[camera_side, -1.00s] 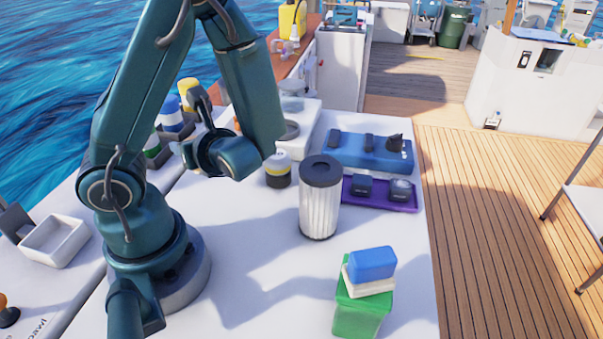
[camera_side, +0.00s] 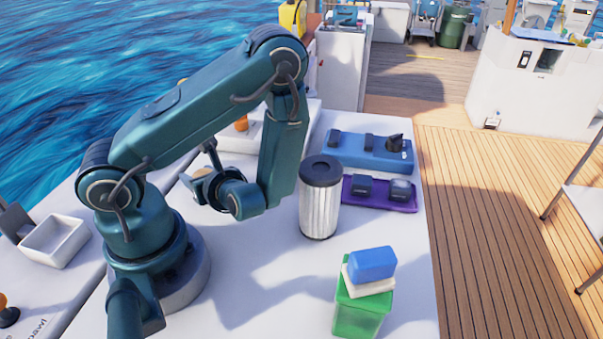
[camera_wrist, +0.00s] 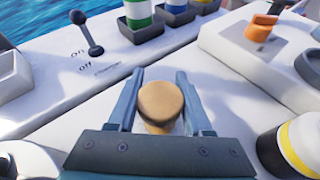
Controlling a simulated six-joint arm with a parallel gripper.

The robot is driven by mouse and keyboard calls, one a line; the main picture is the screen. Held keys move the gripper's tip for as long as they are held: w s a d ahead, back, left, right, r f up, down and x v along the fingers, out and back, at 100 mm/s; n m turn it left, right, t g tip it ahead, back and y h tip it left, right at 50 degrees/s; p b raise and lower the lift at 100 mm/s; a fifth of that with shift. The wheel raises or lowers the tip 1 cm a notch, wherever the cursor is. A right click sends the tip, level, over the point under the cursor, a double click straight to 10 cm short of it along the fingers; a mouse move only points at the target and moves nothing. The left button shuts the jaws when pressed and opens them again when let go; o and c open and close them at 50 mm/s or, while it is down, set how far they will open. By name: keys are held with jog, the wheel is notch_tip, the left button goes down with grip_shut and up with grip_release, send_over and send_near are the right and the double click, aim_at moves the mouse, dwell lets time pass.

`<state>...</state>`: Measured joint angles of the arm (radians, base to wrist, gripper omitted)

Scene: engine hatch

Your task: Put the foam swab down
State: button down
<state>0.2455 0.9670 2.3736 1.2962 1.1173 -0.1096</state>
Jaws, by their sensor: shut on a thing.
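The foam swab (camera_wrist: 160,102) is a tan piece with a rounded, flat-topped head in the wrist view. My gripper (camera_wrist: 159,98) is shut on it, one finger on each side. In the side view my gripper (camera_side: 200,180) hangs left of the middle of the white bench, with a bit of tan between its fingers. The swab's lower end is hidden, and I cannot tell whether it touches the bench.
A lever switch (camera_wrist: 92,38) marked on and off stands ahead left. Banded bottles (camera_wrist: 138,14) stand in grey holders beyond. An orange-knobbed valve (camera_wrist: 262,28) and a yellow-banded jar (camera_wrist: 298,145) are to the right. A pleated filter (camera_side: 320,205) stands mid-bench.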

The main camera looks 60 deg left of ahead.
jog(key=shift+f, duration=0.15)
jog(key=shift+c, duration=1.6)
grip_release()
